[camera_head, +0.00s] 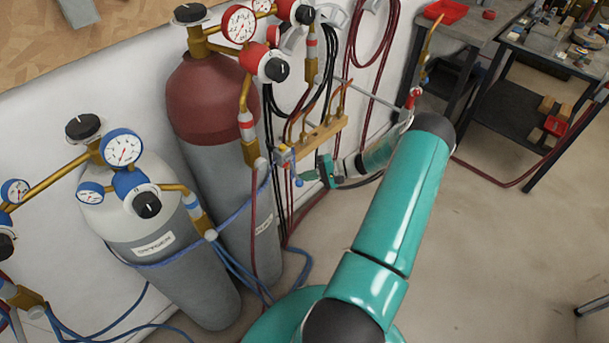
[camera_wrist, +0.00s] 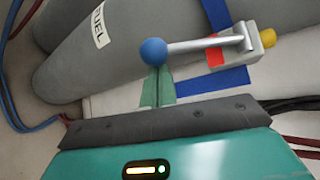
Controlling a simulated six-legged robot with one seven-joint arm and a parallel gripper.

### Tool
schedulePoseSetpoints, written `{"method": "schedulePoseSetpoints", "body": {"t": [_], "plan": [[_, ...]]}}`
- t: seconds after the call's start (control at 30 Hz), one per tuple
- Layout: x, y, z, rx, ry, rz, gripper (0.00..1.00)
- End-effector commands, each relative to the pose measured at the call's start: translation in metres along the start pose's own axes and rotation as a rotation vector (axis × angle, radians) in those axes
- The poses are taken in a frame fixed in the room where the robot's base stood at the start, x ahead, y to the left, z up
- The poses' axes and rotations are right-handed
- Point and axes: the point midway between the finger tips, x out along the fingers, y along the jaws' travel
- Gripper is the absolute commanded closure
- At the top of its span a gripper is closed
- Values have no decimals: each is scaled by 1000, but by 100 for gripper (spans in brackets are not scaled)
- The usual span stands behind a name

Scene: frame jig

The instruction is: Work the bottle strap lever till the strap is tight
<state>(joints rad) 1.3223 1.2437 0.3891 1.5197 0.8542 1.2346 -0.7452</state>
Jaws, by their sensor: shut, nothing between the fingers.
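The strap lever (camera_wrist: 195,45) is a grey arm with a blue ball on its end, in the wrist view. It runs right to a light grey ratchet body (camera_wrist: 248,42) with a red patch and a yellow end. The blue strap (camera_wrist: 226,82) passes at that body and also shows around the cylinders in the head view (camera_head: 180,256). The blue ball (camera_head: 299,183) is small in the head view. My gripper (camera_wrist: 156,70) is shut and empty, its green fingertips right at the ball's lower side; I cannot tell whether they touch. It also shows in the head view (camera_head: 308,176).
A grey oxygen cylinder (camera_head: 200,285) and a maroon-topped fuel cylinder (camera_head: 205,100) stand against the white wall, with gauges and valves. Red, black and blue hoses hang near the lever. A wooden torch rack (camera_head: 322,135) is just behind.

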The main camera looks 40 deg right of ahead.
Motion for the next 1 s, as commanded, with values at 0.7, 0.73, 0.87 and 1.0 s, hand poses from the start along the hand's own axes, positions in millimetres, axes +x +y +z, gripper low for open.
{"method": "schedulePoseSetpoints", "body": {"t": [0.7, 0.73, 0.87, 1.0], "plan": [[-5, -1, 5, 56, -1, 57, 100], [-6, 0, 6, 60, -1, 60, 100], [-7, -1, 7, 75, -1, 75, 100], [-9, -2, 10, 101, -2, 102, 100]]}}
